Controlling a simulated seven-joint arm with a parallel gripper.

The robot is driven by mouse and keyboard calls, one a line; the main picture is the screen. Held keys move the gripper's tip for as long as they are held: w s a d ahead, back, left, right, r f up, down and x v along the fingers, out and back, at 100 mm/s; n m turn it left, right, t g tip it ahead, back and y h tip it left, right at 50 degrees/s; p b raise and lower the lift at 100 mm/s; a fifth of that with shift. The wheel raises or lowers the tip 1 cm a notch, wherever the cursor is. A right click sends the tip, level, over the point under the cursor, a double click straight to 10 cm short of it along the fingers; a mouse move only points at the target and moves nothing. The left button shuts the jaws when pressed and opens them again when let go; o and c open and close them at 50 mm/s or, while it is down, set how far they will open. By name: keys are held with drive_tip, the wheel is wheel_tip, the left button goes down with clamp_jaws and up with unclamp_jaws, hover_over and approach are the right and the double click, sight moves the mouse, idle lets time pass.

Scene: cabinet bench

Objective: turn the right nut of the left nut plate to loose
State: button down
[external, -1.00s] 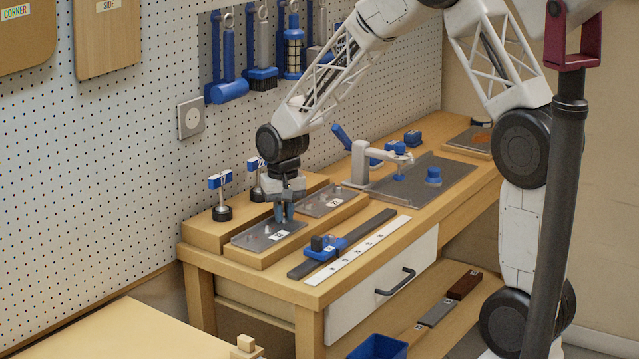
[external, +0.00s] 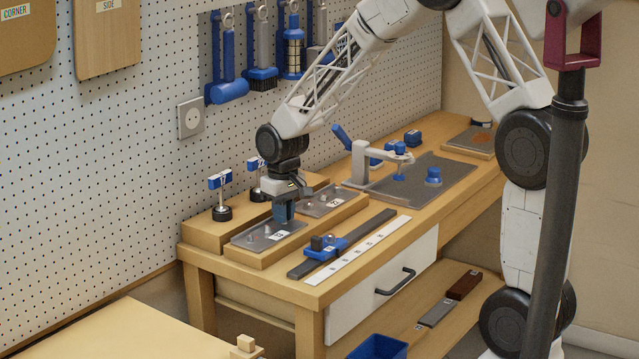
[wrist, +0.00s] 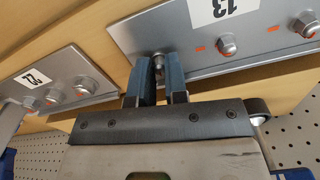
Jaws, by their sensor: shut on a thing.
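The left nut plate (external: 258,240), a grey plate labelled 13, lies on a wooden block at the bench's near end. In the wrist view this plate (wrist: 190,42) shows a row of nuts. My gripper (external: 284,218) points down at the plate's right end. In the wrist view its blue fingers (wrist: 158,70) are closed around the right nut (wrist: 158,61), whose top shows between them. The middle nut (wrist: 227,45) and left nut (wrist: 306,25) are free, each with an orange mark beside it. The gripped nut's mark is hidden.
A second nut plate (external: 330,200), labelled 22, lies just beyond and also shows in the wrist view (wrist: 60,80). Blue-topped posts (external: 220,190) stand behind the plates near the pegboard wall. A blue slider on a dark rail (external: 375,232) and a toggle clamp (external: 362,165) are to the right.

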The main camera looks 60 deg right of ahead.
drive_tip(key=c, duration=1.4)
unclamp_jaws()
drive_tip(key=shift+r, duration=0.1)
drive_tip(key=shift+r, duration=3.85)
